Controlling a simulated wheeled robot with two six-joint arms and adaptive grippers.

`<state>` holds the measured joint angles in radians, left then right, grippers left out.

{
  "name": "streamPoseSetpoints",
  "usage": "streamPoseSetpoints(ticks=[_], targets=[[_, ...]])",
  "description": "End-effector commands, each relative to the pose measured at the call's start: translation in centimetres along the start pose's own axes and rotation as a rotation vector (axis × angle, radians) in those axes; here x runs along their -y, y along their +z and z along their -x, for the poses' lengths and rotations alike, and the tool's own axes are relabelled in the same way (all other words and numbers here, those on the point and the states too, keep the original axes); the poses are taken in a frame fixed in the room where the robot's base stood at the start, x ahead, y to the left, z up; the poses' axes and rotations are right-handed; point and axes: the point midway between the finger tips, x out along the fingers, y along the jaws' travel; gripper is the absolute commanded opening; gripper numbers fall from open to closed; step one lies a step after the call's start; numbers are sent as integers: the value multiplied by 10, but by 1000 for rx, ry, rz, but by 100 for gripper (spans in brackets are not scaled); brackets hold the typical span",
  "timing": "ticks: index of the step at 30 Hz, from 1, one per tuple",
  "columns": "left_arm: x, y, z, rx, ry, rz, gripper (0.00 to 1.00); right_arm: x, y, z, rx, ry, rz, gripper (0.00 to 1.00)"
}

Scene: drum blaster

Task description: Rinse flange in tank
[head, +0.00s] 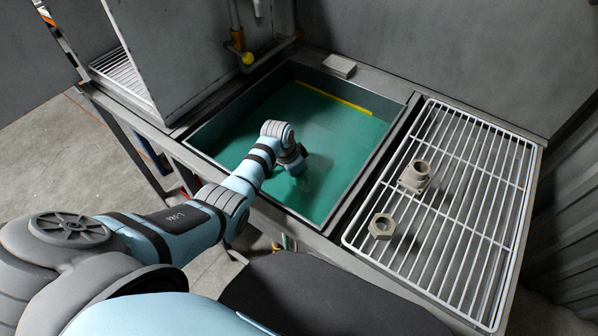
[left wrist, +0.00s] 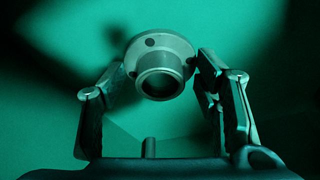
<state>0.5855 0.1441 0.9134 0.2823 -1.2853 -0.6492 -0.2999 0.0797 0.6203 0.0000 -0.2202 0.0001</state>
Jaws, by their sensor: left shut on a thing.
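The tank (head: 335,108) is a grey-rimmed basin with green liquid in it. My left arm reaches over its near edge, and the wrist dips into the liquid. The gripper itself is hidden below the surface in the head view. In the left wrist view, all tinted green, my left gripper (left wrist: 160,72) is shut on the flange (left wrist: 165,47). The flange is a round disc with bolt holes and a short hollow neck facing the camera, held between the fingers. My right gripper is not in view.
A white wire rack (head: 465,215) right of the tank bears two grey-brown fittings, a flanged one (head: 414,176) and a hexagonal one (head: 382,226). A yellow strip (head: 335,98) lies along the tank's far side. A grey panel (head: 165,50) stands to the left.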

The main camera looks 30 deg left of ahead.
Motion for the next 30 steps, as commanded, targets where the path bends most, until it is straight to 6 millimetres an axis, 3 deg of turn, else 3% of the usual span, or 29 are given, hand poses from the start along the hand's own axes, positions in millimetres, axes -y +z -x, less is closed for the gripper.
streamPoseSetpoints(ticks=[15, 30], targets=[[0, 5, -18, -1, 0, 0, 15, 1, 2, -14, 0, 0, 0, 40], [0, 4, -17, -1, -1, 0, 15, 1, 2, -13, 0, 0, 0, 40]])
